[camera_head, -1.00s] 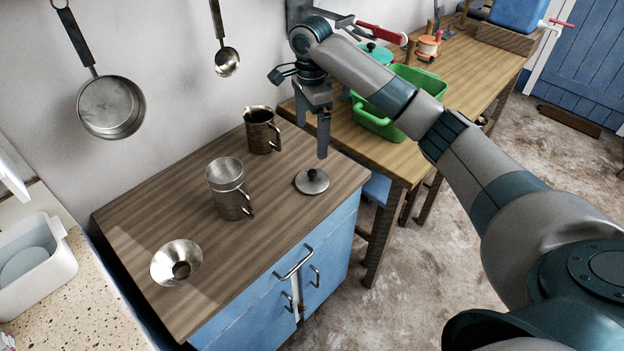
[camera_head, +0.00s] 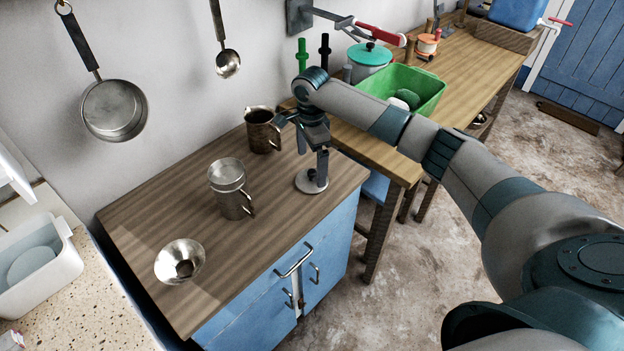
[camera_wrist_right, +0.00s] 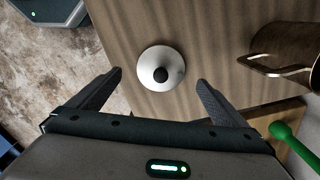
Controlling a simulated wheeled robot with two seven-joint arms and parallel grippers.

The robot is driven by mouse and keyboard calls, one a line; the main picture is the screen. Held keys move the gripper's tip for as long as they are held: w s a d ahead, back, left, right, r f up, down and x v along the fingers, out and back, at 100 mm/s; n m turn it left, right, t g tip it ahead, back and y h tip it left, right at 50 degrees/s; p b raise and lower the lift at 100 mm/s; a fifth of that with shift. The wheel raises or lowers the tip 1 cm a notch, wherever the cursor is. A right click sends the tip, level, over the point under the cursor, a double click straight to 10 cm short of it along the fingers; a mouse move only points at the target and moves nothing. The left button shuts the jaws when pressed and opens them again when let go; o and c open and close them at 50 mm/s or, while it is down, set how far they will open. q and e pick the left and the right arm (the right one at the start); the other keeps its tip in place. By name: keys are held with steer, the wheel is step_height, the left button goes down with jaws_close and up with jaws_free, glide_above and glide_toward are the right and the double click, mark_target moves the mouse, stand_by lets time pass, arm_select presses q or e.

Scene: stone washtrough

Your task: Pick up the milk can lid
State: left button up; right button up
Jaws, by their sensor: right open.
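The milk can lid (camera_head: 303,184) is a small round silver disc with a dark knob, lying flat on the wooden cabinet top near its right end. In the right wrist view the lid (camera_wrist_right: 161,68) lies just ahead of the jaws, centred between them. My right gripper (camera_head: 313,172) points down over the lid and partly hides it in the head view. Its two fingers (camera_wrist_right: 160,82) are spread wide with nothing between them, and they appear to be above the lid. My left gripper is out of view.
A dark metal jug (camera_head: 262,132) stands close behind the gripper. A metal mug with a strainer on top (camera_head: 232,190) and a funnel (camera_head: 180,260) stand to the left. A green basin (camera_head: 420,85) sits on the table at right. The cabinet top's front edge is near the lid.

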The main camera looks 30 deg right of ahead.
mark_target(312, 171)
step_height(312, 171, down, 4)
steer(key=shift+d+f+p, duration=0.1)
steer(key=shift+f+p, duration=0.1)
steer(key=shift+p, duration=0.7)
steer(key=shift+f, duration=0.45)
steer(key=c, duration=1.1)
